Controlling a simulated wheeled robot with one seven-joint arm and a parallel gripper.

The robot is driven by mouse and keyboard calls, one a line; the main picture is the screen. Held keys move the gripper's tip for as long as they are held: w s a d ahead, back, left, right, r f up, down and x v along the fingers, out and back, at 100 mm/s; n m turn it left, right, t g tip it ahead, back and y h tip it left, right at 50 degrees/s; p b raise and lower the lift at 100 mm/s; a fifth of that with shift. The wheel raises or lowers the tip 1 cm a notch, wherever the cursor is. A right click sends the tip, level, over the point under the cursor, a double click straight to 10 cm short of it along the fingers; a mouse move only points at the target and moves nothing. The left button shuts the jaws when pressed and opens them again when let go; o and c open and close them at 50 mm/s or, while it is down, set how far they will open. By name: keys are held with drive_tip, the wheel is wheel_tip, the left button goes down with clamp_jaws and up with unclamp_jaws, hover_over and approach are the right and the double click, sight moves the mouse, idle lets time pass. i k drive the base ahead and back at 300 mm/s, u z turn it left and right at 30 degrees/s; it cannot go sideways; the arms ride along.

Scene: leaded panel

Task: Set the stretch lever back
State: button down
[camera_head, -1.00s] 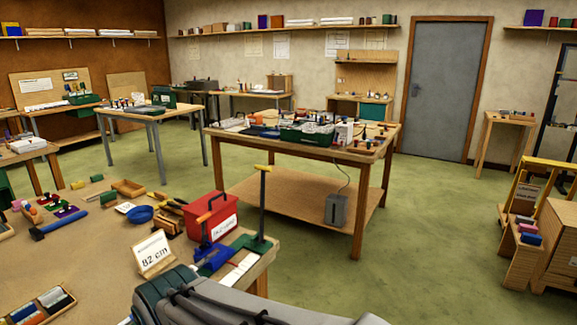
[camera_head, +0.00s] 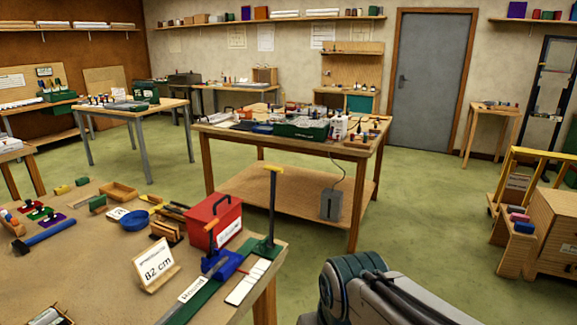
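A tall dark lever (camera_head: 272,212) with a yellow crosswise grip (camera_head: 274,169) stands nearly upright at the right end of the near bench (camera_head: 100,285). It rises from a green rail (camera_head: 205,296) marked "Round", which carries a blue block (camera_head: 222,264). A shorter dark lever with an orange tip (camera_head: 211,226) rises by the block. I cannot read which lever is labelled as the stretch lever. A grey part of my arm shows at bottom right, apart from the bench. My gripper is outside the view.
A red box (camera_head: 213,214) stands just behind the rail, and an "82 cm" card (camera_head: 157,266) to its left. White strips (camera_head: 246,284) lie beside the rail. Green floor (camera_head: 440,225) is open right of the bench. A wooden cabinet (camera_head: 553,235) stands far right.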

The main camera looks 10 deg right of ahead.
sight(273, 169)
drive_tip(key=k, duration=0.55)
drive_tip(key=z, duration=0.55)
drive_tip(key=i, duration=1.6)
drive_tip(key=u, duration=0.55)
